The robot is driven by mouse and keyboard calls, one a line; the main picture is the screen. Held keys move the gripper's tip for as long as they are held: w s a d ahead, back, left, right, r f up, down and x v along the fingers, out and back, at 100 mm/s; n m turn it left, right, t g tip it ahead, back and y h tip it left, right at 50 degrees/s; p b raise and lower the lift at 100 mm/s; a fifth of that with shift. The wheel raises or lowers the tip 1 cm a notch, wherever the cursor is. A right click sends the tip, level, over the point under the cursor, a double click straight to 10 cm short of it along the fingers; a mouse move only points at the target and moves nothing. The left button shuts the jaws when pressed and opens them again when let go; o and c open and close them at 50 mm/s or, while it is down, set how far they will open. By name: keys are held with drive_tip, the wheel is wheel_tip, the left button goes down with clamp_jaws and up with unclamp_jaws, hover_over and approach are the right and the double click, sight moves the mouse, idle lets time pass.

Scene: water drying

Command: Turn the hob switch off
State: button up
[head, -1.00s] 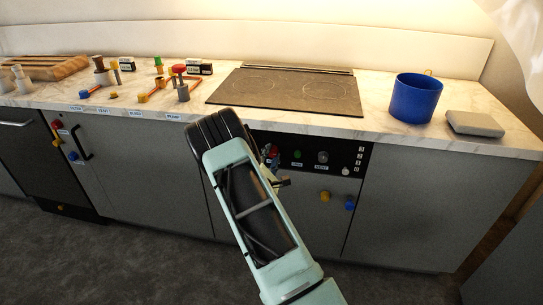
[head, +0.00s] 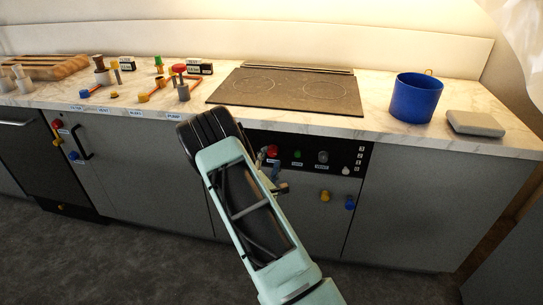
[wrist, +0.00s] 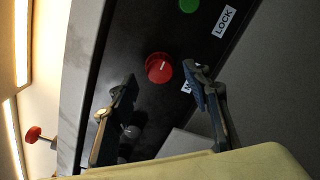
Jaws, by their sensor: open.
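A black control panel (head: 309,146) is set in the cabinet front below the hob (head: 290,89). It carries a red knob (head: 272,152), a green knob (head: 297,154) and a grey knob (head: 322,157). I cannot read which one is the hob switch. In the wrist view the red knob (wrist: 159,67) shows between and just beyond the tips of my gripper (wrist: 160,79). The fingers are apart and empty, one on each side of it in the picture. A finger partly covers the label beside the knob. In the head view my arm hides most of the gripper.
A green knob (wrist: 189,5) labelled LOCK is farther along the panel. A dark knob (wrist: 131,131) is near the left finger. A blue pot (head: 416,98) and grey block (head: 475,123) stand on the counter at right. Yellow (head: 325,196) and blue (head: 350,203) knobs are lower down.

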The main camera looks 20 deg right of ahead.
drive_tip(key=v, duration=0.8)
drive_tip(key=shift+s+a, duration=0.2)
